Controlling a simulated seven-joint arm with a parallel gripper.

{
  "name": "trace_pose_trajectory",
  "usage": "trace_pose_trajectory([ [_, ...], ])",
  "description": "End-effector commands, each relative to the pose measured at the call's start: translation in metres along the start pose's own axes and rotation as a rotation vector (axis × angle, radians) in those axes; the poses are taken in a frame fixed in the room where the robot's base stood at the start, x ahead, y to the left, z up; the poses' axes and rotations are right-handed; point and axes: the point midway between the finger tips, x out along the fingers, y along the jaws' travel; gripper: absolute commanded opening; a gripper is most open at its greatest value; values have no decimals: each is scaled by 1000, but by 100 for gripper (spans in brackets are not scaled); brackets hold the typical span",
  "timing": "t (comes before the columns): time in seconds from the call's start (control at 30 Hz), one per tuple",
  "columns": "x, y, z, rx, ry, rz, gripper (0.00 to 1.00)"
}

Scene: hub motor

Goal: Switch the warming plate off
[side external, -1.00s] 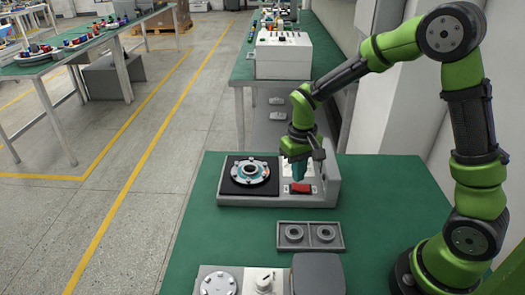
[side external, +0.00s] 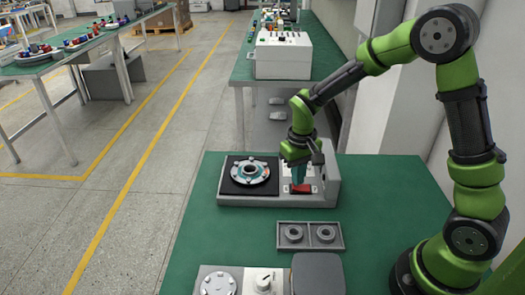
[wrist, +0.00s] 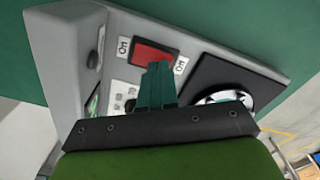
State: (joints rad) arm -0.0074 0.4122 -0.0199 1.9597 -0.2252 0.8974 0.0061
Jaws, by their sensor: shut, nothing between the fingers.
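The warming plate (side external: 230,200) is a grey unit on the green table, with a black heating pad (side external: 235,186) at its left. A round metal hub part (side external: 250,171) lies on the pad. The red rocker switch (side external: 304,188) is on the right of the unit. In the wrist view the fingertips (wrist: 160,68) overlap the switch's lower right edge. I cannot tell whether they touch it.
A grey tray with two rings (side external: 309,236) sits in front of the unit. A grey device with a white knob (side external: 263,281) and a dark grey block (side external: 318,274) stand at the table's near edge. The table right of the tray is clear.

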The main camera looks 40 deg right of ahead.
Motion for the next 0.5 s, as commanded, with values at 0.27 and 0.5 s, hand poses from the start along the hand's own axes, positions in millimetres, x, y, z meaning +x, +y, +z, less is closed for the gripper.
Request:
trace_pose_trajectory([
  [0.27,4,0,0,0,0,0,0],
  [0.5,8,0,0,0,0,0,0],
])
